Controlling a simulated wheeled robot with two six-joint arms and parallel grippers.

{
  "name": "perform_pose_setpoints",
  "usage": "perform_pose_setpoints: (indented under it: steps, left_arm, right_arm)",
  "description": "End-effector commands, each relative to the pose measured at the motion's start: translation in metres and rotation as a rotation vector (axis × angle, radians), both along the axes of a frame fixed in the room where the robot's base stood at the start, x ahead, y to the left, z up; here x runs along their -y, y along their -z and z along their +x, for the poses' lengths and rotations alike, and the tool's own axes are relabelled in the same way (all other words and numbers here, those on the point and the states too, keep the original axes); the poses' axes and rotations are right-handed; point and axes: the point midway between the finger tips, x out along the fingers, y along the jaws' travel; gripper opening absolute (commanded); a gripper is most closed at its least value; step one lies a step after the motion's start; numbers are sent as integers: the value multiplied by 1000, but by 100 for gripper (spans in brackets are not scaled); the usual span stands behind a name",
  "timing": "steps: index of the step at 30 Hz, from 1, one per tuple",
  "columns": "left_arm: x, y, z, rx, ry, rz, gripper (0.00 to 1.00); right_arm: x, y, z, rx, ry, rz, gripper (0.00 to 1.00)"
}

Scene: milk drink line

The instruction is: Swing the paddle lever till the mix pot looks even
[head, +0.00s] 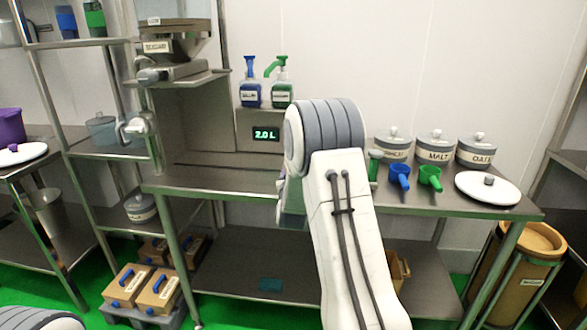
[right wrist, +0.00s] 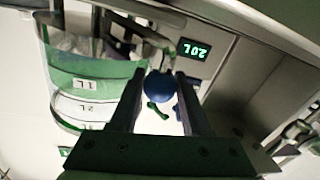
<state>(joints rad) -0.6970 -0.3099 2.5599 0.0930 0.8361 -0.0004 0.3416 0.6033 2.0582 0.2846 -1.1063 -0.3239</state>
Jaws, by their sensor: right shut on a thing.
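The paddle lever's round blue knob (right wrist: 159,90) sits between the fingers of my right gripper (right wrist: 160,80) in the right wrist view. The gripper is shut on it. The mix pot (right wrist: 85,85) stands left of the fingers, a clear vessel with green bands and 1L and 2L marks. A pale, lumpy-looking patch shows near its upper part in the picture; I cannot tell how even the contents are. In the head view, only a greenish edge of the pot (head: 291,205) shows beside my right arm, which hides the gripper and lever. My left gripper is out of view.
A display (head: 266,134) reads 2.0 L behind the steel table. Blue (head: 251,92) and green (head: 281,92) pump bottles stand above it. Lidded jars (head: 435,149), blue (head: 400,178) and green (head: 430,179) scoops and a white round lid (head: 487,190) stand at the right.

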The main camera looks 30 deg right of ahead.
Motion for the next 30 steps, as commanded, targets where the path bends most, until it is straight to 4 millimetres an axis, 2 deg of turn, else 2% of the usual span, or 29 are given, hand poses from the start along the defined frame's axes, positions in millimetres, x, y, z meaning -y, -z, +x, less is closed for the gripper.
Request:
perform_pose_setpoints:
  steps: [1,3,12,16,30]
  left_arm:
    - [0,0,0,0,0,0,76]
    - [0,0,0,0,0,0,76]
    - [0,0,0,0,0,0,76]
    - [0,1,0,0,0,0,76]
    - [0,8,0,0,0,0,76]
  right_arm:
    - [0,-1,1,4,0,-1,55]
    - [0,-1,0,3,0,-1,76]
    - [-1,-1,0,2,0,0,76]
    - [-6,0,-7,1,-1,0,76]
    - [-53,0,-76,2,-2,0,76]
